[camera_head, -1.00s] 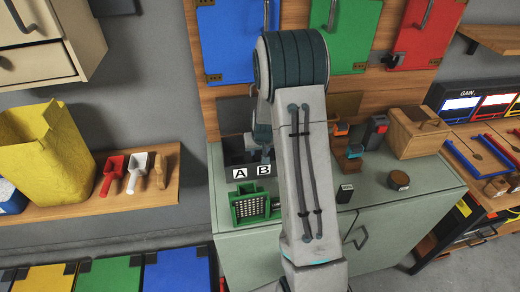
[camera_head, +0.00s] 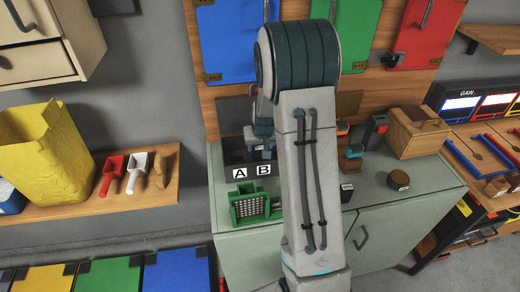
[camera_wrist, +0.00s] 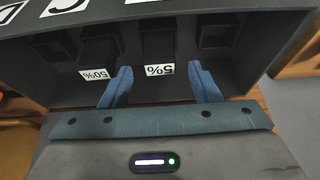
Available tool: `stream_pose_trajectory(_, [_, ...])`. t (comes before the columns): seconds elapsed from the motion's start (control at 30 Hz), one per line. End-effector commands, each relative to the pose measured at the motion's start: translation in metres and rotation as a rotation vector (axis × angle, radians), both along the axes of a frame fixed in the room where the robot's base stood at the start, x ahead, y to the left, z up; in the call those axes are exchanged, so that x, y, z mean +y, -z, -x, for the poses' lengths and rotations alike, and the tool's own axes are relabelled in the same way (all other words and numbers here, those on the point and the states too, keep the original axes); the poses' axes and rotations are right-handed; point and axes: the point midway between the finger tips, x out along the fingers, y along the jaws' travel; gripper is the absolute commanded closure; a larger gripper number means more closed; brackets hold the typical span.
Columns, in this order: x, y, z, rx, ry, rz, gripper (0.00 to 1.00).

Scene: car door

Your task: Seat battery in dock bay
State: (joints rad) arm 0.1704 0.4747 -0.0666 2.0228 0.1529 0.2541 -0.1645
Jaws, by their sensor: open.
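The dark dock (camera_head: 235,158) stands on the green cabinet, with white plates A and B on its front. The rest of its front is hidden behind my arm. In the wrist view the dock (camera_wrist: 270,25) shows dark blocks or recesses and two upside-down labels, 50% (camera_wrist: 98,74) and 5% (camera_wrist: 158,70). I cannot tell which dark shapes are batteries. My gripper (camera_wrist: 162,85) is open, its two blue fingers apart on either side of the 5% label, with nothing visibly clamped. A small black block with a pale label (camera_head: 346,192), perhaps a battery, stands on the cabinet top.
A green grated holder (camera_head: 248,204) stands in front of the dock.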

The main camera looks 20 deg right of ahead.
Motion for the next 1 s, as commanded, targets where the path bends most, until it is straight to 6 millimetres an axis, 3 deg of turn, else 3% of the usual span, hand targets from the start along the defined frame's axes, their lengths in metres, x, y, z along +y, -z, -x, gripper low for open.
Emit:
stream_pose_trajectory(0.33, [0.005,-0.054,0.022,-0.003,0.000,0.001,0.44])
stream_pose_trajectory(0.67, [0.011,-0.079,0.036,0.000,-0.005,-0.004,0.44])
stream_pose_trajectory(0.83, [0.036,-0.109,0.070,0.012,-0.041,-0.023,0.44])
stream_pose_trajectory(1.0, [0.069,-0.140,0.128,0.041,-0.094,-0.038,0.44])
